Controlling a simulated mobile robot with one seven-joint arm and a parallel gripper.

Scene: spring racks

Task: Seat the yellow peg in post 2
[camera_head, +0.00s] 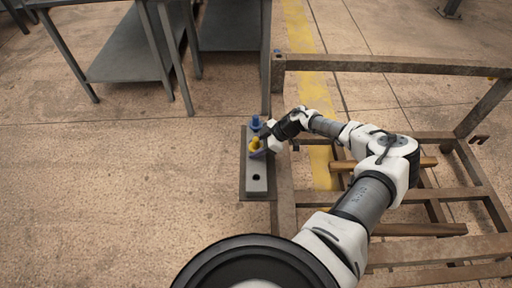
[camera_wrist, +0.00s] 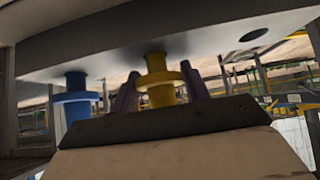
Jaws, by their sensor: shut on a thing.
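The grey block (camera_head: 257,184) stands on the floor with a row of post holes. The yellow peg (camera_head: 254,144) is at its middle hole, and my gripper (camera_head: 258,148) reaches it from the right. In the wrist view the block (camera_wrist: 205,42) appears inverted across the top. There the yellow peg (camera_wrist: 160,82) sits between my two purple fingers (camera_wrist: 160,92), which are shut on it. Its narrow end meets the middle hole, with the collar apart from the block face. How deep it goes is unclear. Post numbers are not readable.
A blue peg (camera_head: 256,123) stands in the far hole and shows left in the wrist view (camera_wrist: 74,107). The near hole (camera_head: 256,178) is empty. A rusty frame (camera_head: 284,190) stands close on the right, a grey table (camera_head: 125,50) behind. Floor at left is clear.

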